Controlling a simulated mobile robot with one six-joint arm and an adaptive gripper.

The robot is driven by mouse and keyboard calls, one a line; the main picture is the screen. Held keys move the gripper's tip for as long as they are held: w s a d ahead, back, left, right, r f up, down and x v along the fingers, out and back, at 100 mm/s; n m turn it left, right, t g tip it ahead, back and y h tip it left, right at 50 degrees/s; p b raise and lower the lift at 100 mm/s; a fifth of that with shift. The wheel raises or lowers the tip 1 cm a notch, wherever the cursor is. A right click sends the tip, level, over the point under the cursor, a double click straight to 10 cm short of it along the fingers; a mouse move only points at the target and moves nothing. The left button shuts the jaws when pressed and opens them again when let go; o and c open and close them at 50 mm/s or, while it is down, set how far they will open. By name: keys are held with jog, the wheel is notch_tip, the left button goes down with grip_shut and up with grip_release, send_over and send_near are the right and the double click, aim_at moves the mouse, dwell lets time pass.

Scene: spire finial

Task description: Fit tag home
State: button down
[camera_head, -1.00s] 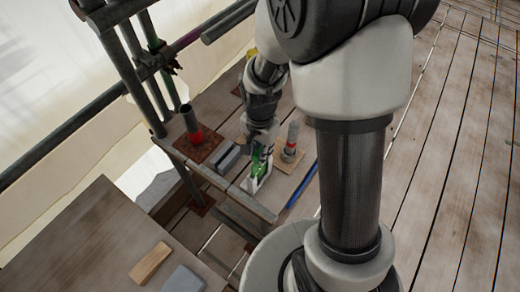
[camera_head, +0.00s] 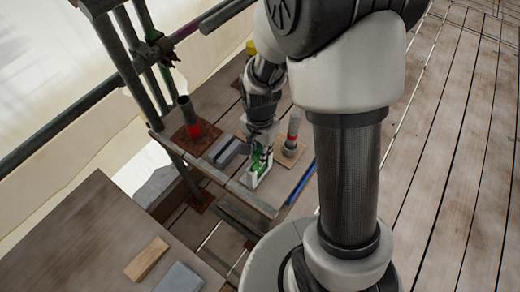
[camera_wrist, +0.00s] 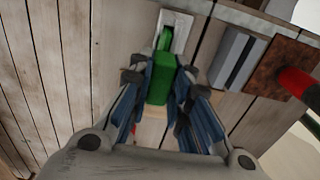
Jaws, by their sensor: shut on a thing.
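A green tag (camera_wrist: 161,84) sits between the two fingers of my gripper (camera_wrist: 160,92), which is shut on it. The white holder (camera_wrist: 180,22) lies just beyond the fingertips in the wrist view. The narrow far end of the tag reaches into the holder's outline; how deep it sits I cannot tell. In the head view my gripper (camera_head: 260,150) is low over the boards, with the green tag (camera_head: 256,162) showing in front of the white holder (camera_head: 252,181). The fingers hide part of the tag.
A grey block (camera_wrist: 232,58) lies close to the right of the holder in the wrist view. A red-banded post on a rusty plate (camera_head: 190,120) and another red-banded post (camera_head: 292,135) stand nearby. The platform edge (camera_head: 250,198) is close in front.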

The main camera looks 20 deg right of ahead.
jog(key=c, duration=1.4)
grip_release()
jog(key=shift+o, duration=0.4)
jog(key=o, duration=0.5)
jog(key=shift+r+p, duration=3.65)
jog(key=shift+r, duration=0.9)
